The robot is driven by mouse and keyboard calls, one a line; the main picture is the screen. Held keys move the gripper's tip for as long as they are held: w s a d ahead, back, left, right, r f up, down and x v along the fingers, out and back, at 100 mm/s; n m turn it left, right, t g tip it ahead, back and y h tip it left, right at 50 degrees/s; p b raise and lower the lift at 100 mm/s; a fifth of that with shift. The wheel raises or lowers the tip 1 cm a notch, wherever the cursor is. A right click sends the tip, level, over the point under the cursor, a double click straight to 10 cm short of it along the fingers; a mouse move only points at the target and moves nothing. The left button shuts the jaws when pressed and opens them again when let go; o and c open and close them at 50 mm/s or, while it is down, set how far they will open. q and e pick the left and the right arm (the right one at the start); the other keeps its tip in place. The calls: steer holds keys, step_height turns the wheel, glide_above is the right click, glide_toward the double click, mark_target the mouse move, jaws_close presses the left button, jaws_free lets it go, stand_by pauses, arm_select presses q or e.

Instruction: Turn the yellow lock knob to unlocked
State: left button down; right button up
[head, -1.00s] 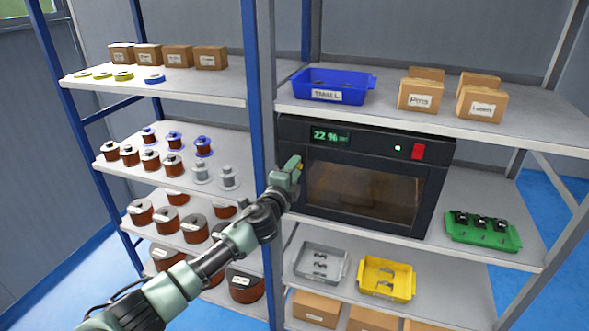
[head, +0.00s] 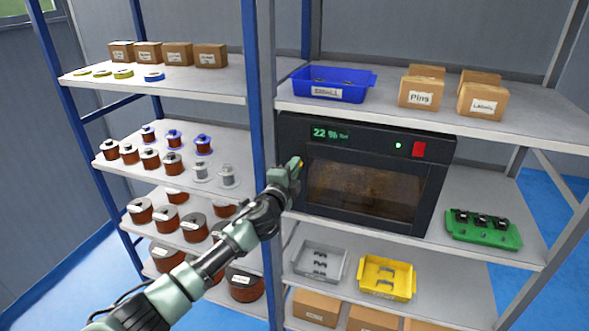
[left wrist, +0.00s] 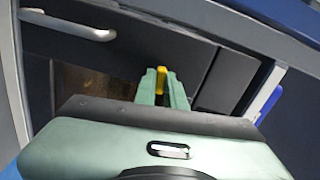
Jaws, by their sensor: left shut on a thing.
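The yellow lock knob (left wrist: 161,80) shows in the left wrist view as a narrow yellow bar between my fingertips. In the head view a small yellow bit of the knob (head: 300,164) shows at the tip of my left gripper (head: 295,168). The knob sits on the left part of the dark oven's front (head: 365,232), beside its window. My left gripper (left wrist: 162,86) is shut on the knob, its two pale green fingers on either side. The fingers hide most of the knob, and I cannot read whether it stands at locked or unlocked. My right gripper is not in view.
A blue shelf post (head: 262,100) stands close left of my gripper. A shelf with a blue bin (head: 335,82) is above the oven. A silver handle (left wrist: 70,25) shows in the left wrist view. A green tray (head: 483,236) stands right of the oven.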

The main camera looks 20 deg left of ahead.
arm_select(q)
steer(key=shift+n+b, duration=0.45)
steer(key=shift+n, duration=7.65)
steer(key=c, duration=1.5)
jaws_free()
steer(key=shift+s, duration=0.1)
steer(key=s+b, duration=0.1)
steer(key=s, duration=0.6)
steer(key=shift+s+a, duration=0.15)
steer(key=shift+s, duration=0.15)
